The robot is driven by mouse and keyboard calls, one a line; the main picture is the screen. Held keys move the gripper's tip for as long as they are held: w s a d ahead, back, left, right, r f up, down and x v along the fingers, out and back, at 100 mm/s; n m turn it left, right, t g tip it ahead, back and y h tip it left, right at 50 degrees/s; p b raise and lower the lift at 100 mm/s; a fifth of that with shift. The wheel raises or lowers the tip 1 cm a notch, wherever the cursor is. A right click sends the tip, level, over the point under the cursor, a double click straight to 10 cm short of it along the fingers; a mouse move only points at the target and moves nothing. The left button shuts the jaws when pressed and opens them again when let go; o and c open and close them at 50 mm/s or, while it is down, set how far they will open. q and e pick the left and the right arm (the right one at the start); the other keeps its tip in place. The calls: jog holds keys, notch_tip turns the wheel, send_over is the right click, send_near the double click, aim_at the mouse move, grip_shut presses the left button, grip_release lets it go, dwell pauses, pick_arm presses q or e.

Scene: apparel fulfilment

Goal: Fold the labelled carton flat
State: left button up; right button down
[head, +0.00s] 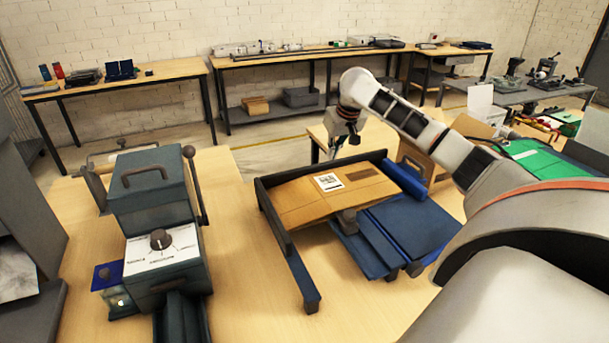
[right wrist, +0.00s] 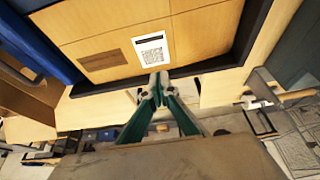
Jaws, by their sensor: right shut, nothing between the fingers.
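The labelled carton (head: 297,203) lies as broad brown panels in a dark-railed fixture (head: 287,245) on the table. My right gripper (head: 334,150) is at the fixture's far side, just beyond the label. In the right wrist view my right gripper (right wrist: 156,88) is shut and empty, its tips close to the dark rim (right wrist: 225,62) and the label (right wrist: 153,49). I cannot tell whether the tips touch the rim or carton. My left gripper is not in view.
Blue panels (head: 403,222) lie to the right of the carton. A grey machine with a dial (head: 160,240) stands at left. Bare tabletop lies between machine and fixture. Benches (head: 300,55) line the back wall.

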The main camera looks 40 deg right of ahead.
notch_tip(320, 180, up, 7)
dwell(0.8)
dwell(0.5)
